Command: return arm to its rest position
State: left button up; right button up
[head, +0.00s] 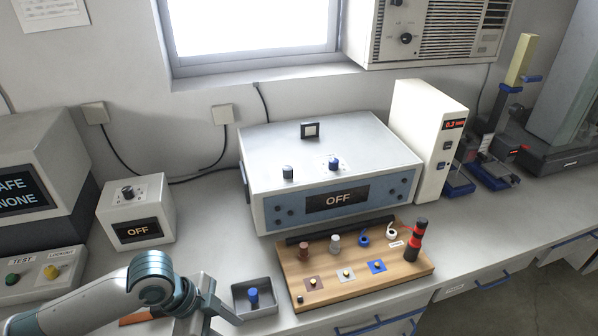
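My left arm comes in from the lower left. I see nothing held in the visible part. My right arm and gripper are not in view.
A blue-topped peg (253,297) stands in the tray.

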pick_arm(q)
jog(key=s+d+f+n+t, duration=0.2)
jog(key=s+d+f+n, duration=0.1)
jog(key=d, duration=0.2)
jog(key=s+a+f+n+y, duration=0.2)
jog(key=s+a+f+n, duration=0.2)
jog(key=s+a+n, duration=0.25)
jog(key=s+a+f+n+y, duration=0.3)
jog(key=s+a+n, duration=0.3)
jog(key=s+a, duration=0.15)
jog(key=s+d+f+b+x, duration=0.1)
jog(key=s+x, duration=0.2)
jog(key=x, duration=1.2)
jog(key=s+f+b+x, duration=0.1)
jog(key=s+x, duration=0.3)
jog(key=x, duration=1)
jog(key=s+a+f+g+b, duration=0.1)
jog(key=s+a+f, duration=0.2)
jog(key=s+f, duration=1.5)
jog(key=shift+s+f+g+b, duration=0.3)
jog(key=shift+f+b, duration=0.1)
jog(key=shift+f, duration=0.5)
jog(key=shift+a+m, duration=0.1)
jog(key=shift+m, duration=0.15)
